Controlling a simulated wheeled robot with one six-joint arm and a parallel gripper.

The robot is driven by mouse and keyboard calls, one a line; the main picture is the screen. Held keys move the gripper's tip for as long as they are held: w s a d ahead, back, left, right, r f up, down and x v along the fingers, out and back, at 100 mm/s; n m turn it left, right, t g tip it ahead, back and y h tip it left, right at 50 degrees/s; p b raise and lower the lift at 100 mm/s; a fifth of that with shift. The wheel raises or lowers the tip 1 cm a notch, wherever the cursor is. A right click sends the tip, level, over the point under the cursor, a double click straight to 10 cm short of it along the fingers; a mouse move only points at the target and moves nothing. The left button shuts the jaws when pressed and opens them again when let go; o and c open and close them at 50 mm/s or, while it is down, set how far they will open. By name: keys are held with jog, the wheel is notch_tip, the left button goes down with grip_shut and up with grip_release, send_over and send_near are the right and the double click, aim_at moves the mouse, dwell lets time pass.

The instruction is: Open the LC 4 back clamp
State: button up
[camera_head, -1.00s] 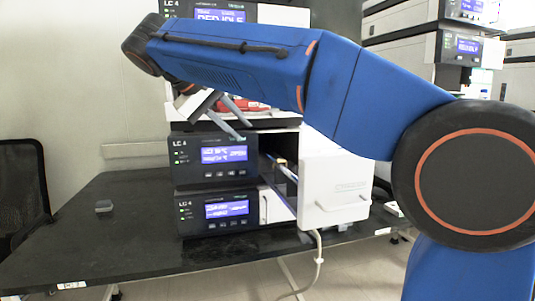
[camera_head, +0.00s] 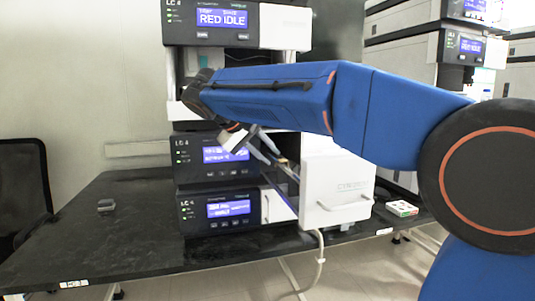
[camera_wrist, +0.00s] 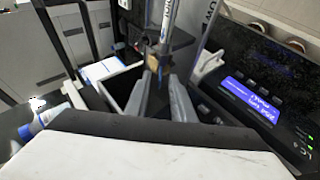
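The open LC 4 module's drawer shows in the head view, its white front panel (camera_head: 338,185) standing out to the right of the dark modules with displays. A column with a brass-coloured end (camera_head: 282,161) sits behind that panel; the column also shows in the wrist view (camera_wrist: 165,35). My gripper (camera_head: 273,149) is at the opening, close to the column's end. In the wrist view my gripper (camera_wrist: 160,92) has its two grey fingers apart, pointing at the column's lower end. I cannot tell whether they touch it. The back clamp is not clearly distinguishable.
Another display unit (camera_head: 222,20) stands above, reading RED IDLE. The black table (camera_head: 100,235) is mostly clear at left, with a small grey object (camera_head: 105,205). A small box (camera_head: 402,208) lies at right. More instruments (camera_head: 405,55) stand behind my arm.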

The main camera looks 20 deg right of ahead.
aim_at(283, 160)
jog(key=shift+c, duration=0.2)
grip_shut()
jog(key=shift+d+r, duration=0.1)
jog(key=shift+d, duration=0.05)
jog(key=d+y, duration=0.1)
jog(key=y, duration=0.1)
jog(key=d+r+m+y, duration=0.1)
jog(key=y, duration=0.1)
jog(key=shift+r, duration=0.15)
jog(key=d+y, duration=0.1)
jog(key=y, duration=0.1)
jog(key=d+y, duration=0.1)
jog(key=y, duration=0.1)
jog(key=shift+d+r+m, duration=0.2)
jog(key=shift+d+m, duration=0.1)
jog(key=shift+m, duration=0.1)
jog(key=y, duration=0.1)
jog(key=d+y, duration=0.2)
jog(key=y, duration=0.1)
jog(key=shift+f+m, duration=0.25)
jog(key=shift+m, duration=0.15)
jog(key=y, duration=0.1)
jog(key=d+y, duration=0.1)
jog(key=shift+d+f+m+y, duration=0.15)
jog(key=shift+f+m+y, duration=0.15)
jog(key=shift+f+y, duration=0.1)
jog(key=shift+d+f+y, duration=0.35)
jog(key=shift+d+y, duration=0.05)
jog(key=shift+y, duration=0.6)
jog(key=shift+m, duration=0.3)
